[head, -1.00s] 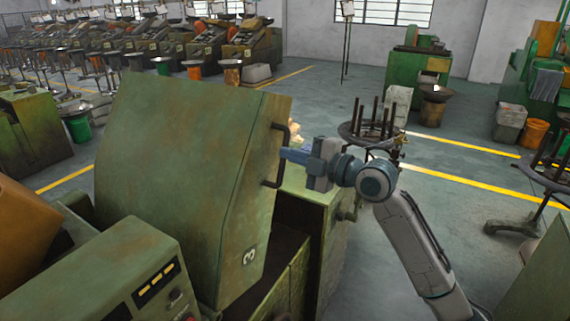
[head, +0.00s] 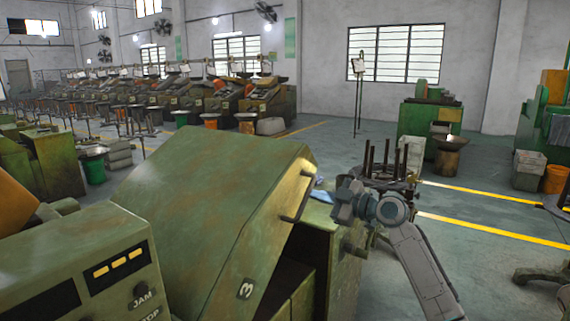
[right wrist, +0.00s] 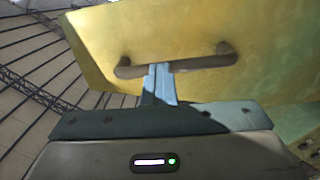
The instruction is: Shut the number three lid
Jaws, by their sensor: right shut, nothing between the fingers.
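The number three lid (head: 215,205) is a worn green metal cover marked with a white 3, tilted open over its machine. A dark gap shows under its front edge. Its bar handle (head: 297,192) is on the slanted front face and also shows in the right wrist view (right wrist: 200,64). My right gripper (head: 320,195) is just right of the handle. In the right wrist view its shut fingers (right wrist: 160,72) overlap the middle of the bar with nothing between them; I cannot tell whether they touch it. My left gripper is out of view.
A control panel (head: 120,265) with a JAM label is at the lower left. A round stand with upright rods (head: 385,170) is behind my right arm. More green machines line the back left. Open floor with yellow lines (head: 490,230) lies to the right.

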